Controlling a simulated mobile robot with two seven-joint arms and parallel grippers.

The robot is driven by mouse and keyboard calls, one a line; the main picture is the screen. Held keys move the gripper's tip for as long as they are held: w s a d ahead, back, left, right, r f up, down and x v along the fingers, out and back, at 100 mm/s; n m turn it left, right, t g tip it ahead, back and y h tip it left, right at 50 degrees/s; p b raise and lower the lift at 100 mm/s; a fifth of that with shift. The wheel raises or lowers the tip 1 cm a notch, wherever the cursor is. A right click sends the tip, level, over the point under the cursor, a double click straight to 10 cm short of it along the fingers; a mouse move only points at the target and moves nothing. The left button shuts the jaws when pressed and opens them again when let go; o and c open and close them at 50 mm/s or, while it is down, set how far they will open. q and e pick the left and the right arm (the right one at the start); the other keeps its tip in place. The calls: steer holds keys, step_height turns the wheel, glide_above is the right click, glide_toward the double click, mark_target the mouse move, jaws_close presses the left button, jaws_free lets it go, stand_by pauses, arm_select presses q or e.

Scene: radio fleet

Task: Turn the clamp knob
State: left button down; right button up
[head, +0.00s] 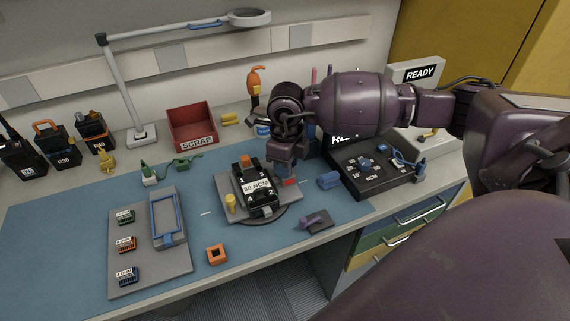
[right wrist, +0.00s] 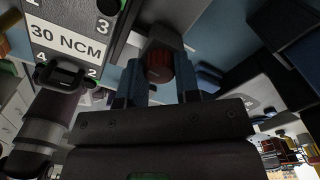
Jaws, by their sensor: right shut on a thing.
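The clamp knob (head: 289,182) is a small red knob at the right side of the grey fixture plate (head: 238,217). A black radio body (head: 254,190) labelled "30 NCM" sits on the fixture, with an orange part at its far end. My right gripper (head: 285,173) reaches down beside the radio, over the knob. In the right wrist view the red knob (right wrist: 160,66) lies between the two blue fingers (right wrist: 163,85), which are shut on it. The fingers and arm partly hide the knob in the head view.
A yellow post (head: 230,204) stands on the fixture's left. A black control box (head: 370,179) stands to the right. The grey parts board (head: 150,274) is at left.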

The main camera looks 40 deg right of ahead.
steer(key=n+b, duration=0.1)
steer(key=n, duration=0.2)
steer(key=shift+n, duration=0.3)
steer(key=n, duration=0.3)
steer(key=shift+n+b, duration=0.3)
steer(key=shift+b, duration=0.1)
steer(key=n, duration=0.2)
steer(key=shift+n+b, duration=0.3)
steer(key=shift+b, duration=0.05)
steer(key=shift+n, duration=0.3)
steer(key=shift+r, duration=0.1)
steer(key=o, duration=0.9)
step_height(320, 180, up, 11)
steer(key=shift+f+p, duration=0.15)
steer(key=shift+p, duration=0.35)
